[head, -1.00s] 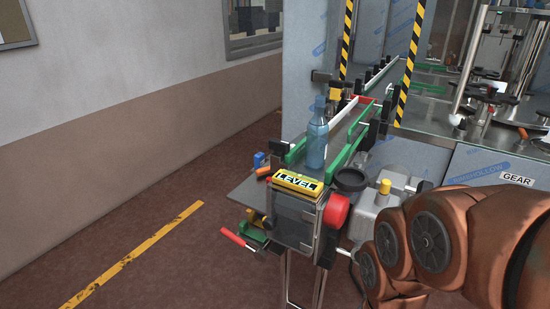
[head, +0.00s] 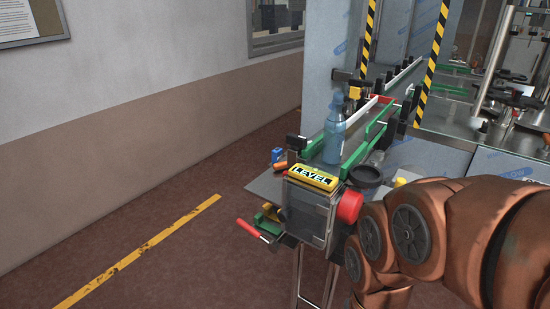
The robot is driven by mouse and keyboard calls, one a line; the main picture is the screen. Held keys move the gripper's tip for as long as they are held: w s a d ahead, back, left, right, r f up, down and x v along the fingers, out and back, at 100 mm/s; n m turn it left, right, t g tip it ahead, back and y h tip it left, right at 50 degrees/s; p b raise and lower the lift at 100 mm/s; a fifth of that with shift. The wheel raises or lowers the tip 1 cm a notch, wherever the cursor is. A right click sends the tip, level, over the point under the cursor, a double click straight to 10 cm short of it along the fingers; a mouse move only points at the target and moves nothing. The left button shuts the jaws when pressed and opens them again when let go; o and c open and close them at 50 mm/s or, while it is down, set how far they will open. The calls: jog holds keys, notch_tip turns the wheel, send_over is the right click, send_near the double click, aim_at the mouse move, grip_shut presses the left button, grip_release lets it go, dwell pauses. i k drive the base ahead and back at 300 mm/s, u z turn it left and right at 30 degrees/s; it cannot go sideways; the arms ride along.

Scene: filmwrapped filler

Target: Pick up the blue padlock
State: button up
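The small blue padlock (head: 277,155) is in the head view, on the left part of the grey metal plate at the near end of the conveyor. It sits just behind a small orange-brown item (head: 281,165) and left of the green guide rail. My arm fills the lower right of the view, to the right of the padlock and nearer to me. My gripper is out of view, so its state does not show.
A blue bottle (head: 334,134) stands on the conveyor, right of the padlock. The yellow LEVEL box (head: 313,178), a red knob (head: 349,206) and a dark round cup (head: 366,176) crowd the near end. Open floor lies to the left, with a yellow stripe (head: 140,250).

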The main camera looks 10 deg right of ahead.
aim_at(277, 154)
jog(key=u, duration=1.6)
jog(key=i, duration=2.65)
jog(key=u, duration=1.45)
jog(key=i, duration=0.4)
jog(key=z, duration=3.6)
